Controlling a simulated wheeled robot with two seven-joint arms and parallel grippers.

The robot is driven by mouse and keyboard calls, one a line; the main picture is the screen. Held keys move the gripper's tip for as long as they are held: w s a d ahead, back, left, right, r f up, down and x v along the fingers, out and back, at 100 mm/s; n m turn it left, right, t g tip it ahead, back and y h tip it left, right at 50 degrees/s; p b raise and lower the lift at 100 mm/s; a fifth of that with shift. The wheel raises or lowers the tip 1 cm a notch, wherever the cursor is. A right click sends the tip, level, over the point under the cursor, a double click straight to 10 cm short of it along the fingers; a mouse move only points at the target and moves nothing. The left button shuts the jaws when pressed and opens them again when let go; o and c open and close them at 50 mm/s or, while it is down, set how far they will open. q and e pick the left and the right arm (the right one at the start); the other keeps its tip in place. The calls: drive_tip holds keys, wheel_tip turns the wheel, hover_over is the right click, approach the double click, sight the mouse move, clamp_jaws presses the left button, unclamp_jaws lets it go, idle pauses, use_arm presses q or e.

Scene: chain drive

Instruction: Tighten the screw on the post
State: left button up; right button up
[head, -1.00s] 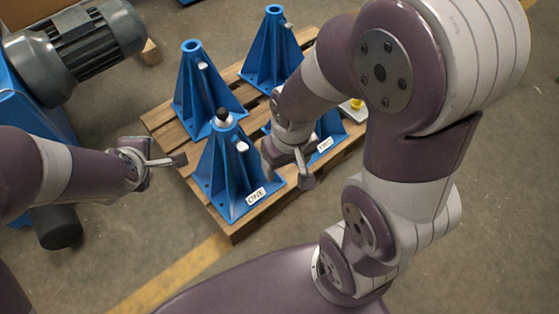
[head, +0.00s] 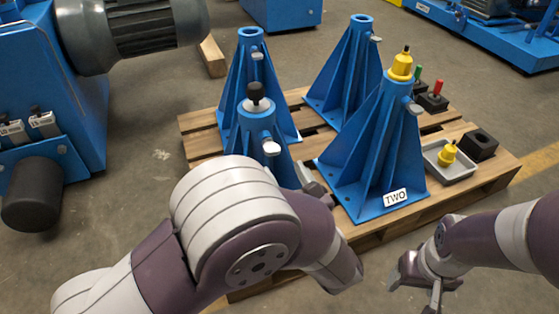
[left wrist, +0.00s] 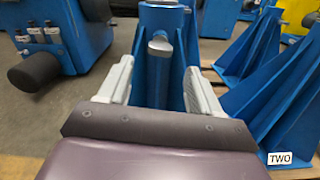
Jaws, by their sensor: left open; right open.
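Four blue posts stand on a pallet, each with a silver screw in its side. The front left post (head: 262,128) carries a black-knobbed plug (head: 257,98); its screw (head: 270,147) sticks out toward me. My left gripper (head: 309,184) is at this post, mostly hidden behind my own arm in the head view. In the left wrist view its open fingers (left wrist: 155,82) flank the post, with the screw (left wrist: 160,46) between and beyond them, apparently untouched. The post marked TWO (head: 378,150) holds a yellow plug (head: 401,64). My right gripper (head: 420,283) is open and empty, in front of the pallet.
A grey tray (head: 462,178) with a yellow part (head: 447,153) and a black block (head: 480,145) sit at the pallet's right. Red and green topped parts stand behind. A blue machine with a grey motor (head: 135,28) stands left. Floor is free right of the pallet.

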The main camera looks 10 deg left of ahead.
sight(272, 152)
use_arm(q)
drive_tip(key=b+x, duration=0.1)
drive_tip(key=x, duration=0.2)
drive_tip(key=b+x, duration=0.1)
drive_tip(key=x, duration=0.3)
drive_tip(key=shift+f+b, duration=0.2)
drive_tip(key=shift+b, duration=0.1)
drive_tip(key=shift+w+a+r, duration=0.15)
drive_tip(key=shift+w+a, duration=0.15)
drive_tip(key=shift+w, duration=0.05)
drive_tip(key=c, duration=1)
